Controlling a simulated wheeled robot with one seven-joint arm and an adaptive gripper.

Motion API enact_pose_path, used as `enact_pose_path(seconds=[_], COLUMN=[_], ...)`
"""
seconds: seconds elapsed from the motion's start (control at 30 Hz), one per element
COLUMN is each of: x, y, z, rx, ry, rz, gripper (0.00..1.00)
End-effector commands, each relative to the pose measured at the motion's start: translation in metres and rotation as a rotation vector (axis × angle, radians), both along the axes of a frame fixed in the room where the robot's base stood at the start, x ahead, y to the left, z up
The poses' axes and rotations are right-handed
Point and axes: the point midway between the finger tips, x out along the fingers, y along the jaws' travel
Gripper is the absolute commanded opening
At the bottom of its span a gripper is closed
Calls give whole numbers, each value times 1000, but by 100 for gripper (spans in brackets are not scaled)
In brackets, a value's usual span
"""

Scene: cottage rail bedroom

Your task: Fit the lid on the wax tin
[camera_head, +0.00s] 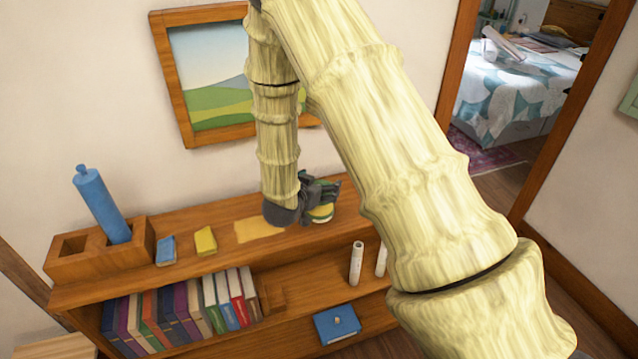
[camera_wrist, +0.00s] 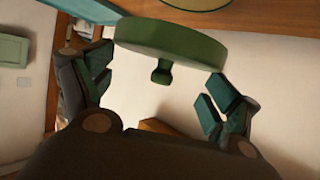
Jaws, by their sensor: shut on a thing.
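My gripper (camera_wrist: 165,88) is shut on a dark green round lid (camera_wrist: 170,42), which has a small knob. In the wrist view the lid lies between the two fingers, with its knob toward the palm side. In the head view my gripper (camera_head: 322,195) is low over the right part of the shelf top. A round yellow and green thing, apparently the wax tin (camera_head: 321,214), shows just below it, partly hidden. A tan disc with a green rim (camera_wrist: 185,4) is cut by the top edge of the wrist view. I cannot tell whether the lid touches the tin.
The wooden shelf (camera_head: 190,262) carries a two-hole holder (camera_head: 75,262) with a blue bottle (camera_head: 100,203), a blue block (camera_head: 166,250), a yellow block (camera_head: 205,241) and a pale yellow patch (camera_head: 258,229). Books, white rolls and a blue box (camera_head: 337,324) are below. A framed picture (camera_head: 187,120) hangs behind my arm.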

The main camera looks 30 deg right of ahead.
Motion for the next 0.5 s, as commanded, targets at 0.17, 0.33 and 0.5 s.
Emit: enact_pose_path(seconds=[0.17, 0.33, 0.5], x=[-1, 0, -1], y=[-1, -1, -1], z=[-15, -27, -40], rx=[0, 0, -1], ry=[0, 0, 1], rz=[-1, -1, -1], gripper=[69, 69, 69])
